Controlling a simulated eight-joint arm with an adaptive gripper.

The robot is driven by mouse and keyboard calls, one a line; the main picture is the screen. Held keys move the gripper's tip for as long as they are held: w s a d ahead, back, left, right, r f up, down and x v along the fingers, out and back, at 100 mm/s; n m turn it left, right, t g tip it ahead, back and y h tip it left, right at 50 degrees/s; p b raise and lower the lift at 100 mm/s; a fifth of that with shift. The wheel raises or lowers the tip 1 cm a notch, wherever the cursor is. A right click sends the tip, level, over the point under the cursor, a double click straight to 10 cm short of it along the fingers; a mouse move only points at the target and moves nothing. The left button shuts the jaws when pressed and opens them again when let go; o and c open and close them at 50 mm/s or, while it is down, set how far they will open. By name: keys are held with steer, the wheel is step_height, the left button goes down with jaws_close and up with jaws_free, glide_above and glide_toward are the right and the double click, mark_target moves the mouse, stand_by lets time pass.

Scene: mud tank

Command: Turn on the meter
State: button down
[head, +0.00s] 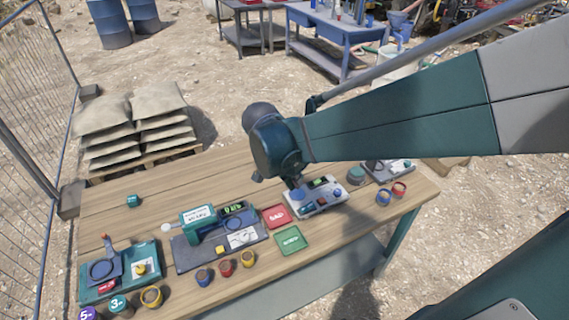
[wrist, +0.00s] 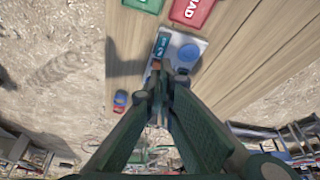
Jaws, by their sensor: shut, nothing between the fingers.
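A light grey device (head: 327,195) with a lit green display, a round blue pad and small dark, red and blue parts on its front lies at the table's right half. It looks like a meter, though no label is readable. In the wrist view the device (wrist: 200,45) shows its blue pad and a dark round part. My gripper (head: 298,185) points down over the device's left side. In the wrist view my gripper's fingertips (wrist: 160,72) are shut and empty beside its front edge; I cannot tell whether they touch it. The fingers hide part of it.
A red tray (head: 277,216) and a green tray (head: 292,240) lie left of the device. A dark-based device (head: 190,255) with another green display stands further left. Small blue and red cups (head: 384,198) and another grey device (head: 377,172) are on the right.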

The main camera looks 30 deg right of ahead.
mark_target(311, 207)
steer(key=shift+w+d+f+m+g+h, duration=0.35)
steer(key=shift+d+f+m, duration=0.2)
steer(key=shift+m, duration=0.3)
steer(key=shift+w+d+f+m+g+h, duration=0.15)
steer(key=shift+w+d+f+m+g, duration=0.1)
steer(key=shift+w+d+f+m, duration=0.45)
steer(key=shift+s+a+r, duration=0.1)
steer(key=shift+s+a, duration=0.15)
steer(key=shift+b+x, duration=0.8)
steer(key=shift+x, duration=6.25)
steer(key=shift+d+f+y, duration=0.3)
steer(key=shift+f+y, duration=0.1)
steer(key=shift+y, duration=0.2)
steer(key=shift+a, duration=0.2)
steer(key=shift+a+r, duration=0.25)
steer(key=shift+a, duration=0.2)
steer(key=shift+a, duration=0.1)
steer(key=shift+r, duration=0.15)
